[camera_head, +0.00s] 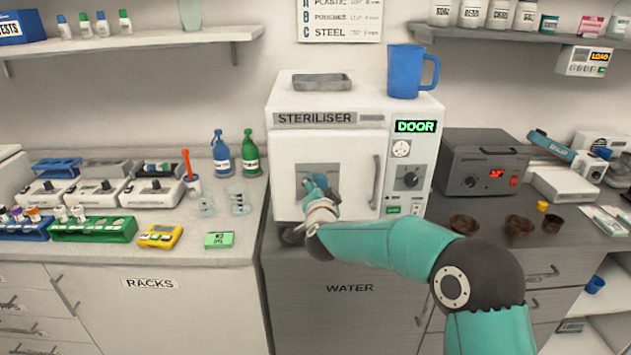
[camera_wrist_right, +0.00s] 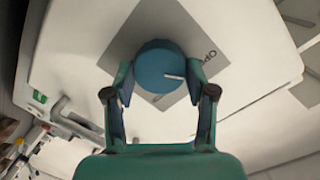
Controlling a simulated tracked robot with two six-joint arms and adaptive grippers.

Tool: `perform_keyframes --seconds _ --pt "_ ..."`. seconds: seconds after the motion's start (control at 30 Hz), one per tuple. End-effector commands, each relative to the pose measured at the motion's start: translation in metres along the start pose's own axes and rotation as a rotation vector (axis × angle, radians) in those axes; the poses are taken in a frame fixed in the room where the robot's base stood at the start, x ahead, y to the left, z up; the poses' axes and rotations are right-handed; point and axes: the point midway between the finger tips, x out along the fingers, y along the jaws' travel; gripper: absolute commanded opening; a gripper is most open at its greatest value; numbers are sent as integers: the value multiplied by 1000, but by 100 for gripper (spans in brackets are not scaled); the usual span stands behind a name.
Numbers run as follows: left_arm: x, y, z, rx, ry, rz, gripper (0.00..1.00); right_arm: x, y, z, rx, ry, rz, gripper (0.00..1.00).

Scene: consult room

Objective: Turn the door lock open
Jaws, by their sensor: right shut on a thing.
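The white steriliser (camera_head: 290,95) stands on the counter, its front door (camera_head: 345,150) closed. The lock is a round blue knob (camera_wrist_right: 158,62) on a grey square plate (camera_wrist_right: 195,45) in the door. A white mark on the knob points to the right in the wrist view, below the partly hidden lettering "OPE". My right gripper (camera_head: 317,183) is at the plate, its fingers on both sides of the knob and shut on it; it also shows in the wrist view (camera_wrist_right: 160,80). In the head view the gripper largely hides the knob. My left gripper is out of view.
A vertical door handle (camera_head: 376,182) is right of the lock. A blue jug (camera_head: 403,72) and a metal tray (camera_head: 321,81) stand on top. A dark grey box (camera_head: 485,160) is to the right. Bottles and racks crowd the left counter.

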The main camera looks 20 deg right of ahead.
Motion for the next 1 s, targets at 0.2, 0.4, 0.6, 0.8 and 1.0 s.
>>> perform_keyframes --seconds 0.2,0.4,0.6,0.8,1.0 --pt "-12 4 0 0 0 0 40 -1 0 6 -134 -6 17 21" --pt "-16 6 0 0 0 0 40 -1 2 7 -198 -2 23 21" --pt "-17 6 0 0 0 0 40 0 2 8 -219 0 26 21" --pt "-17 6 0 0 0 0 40 0 2 8 -220 0 26 21" --pt "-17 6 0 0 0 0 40 0 2 8 -218 0 26 69"
